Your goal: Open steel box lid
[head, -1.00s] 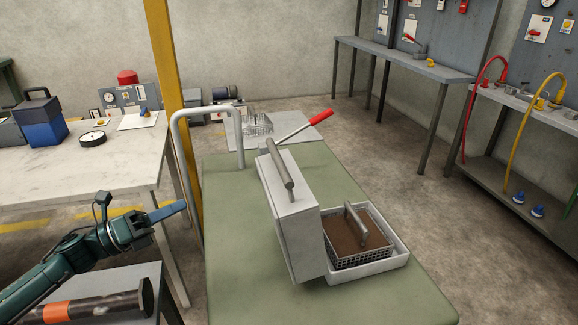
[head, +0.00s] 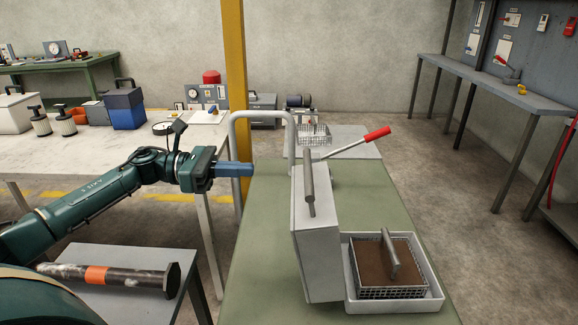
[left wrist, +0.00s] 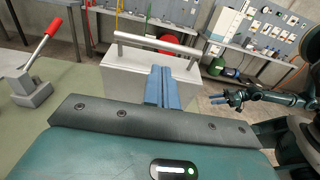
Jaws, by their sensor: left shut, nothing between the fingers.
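The pale grey steel box (head: 318,265) stands on the green bench top. Its lid (head: 298,190) looks closed and carries a round bar handle (head: 309,184). My left gripper (head: 250,169) is shut and empty, level in the air to the left of the box and apart from it.
A white tray (head: 435,300) holding a wire basket with a brown, handled block (head: 378,262) sits right of the box. A red-handled lever (head: 360,142) stands behind it. A bent grey rail (head: 262,114) rises at the bench's left edge. The bench's (head: 262,260) left part is clear.

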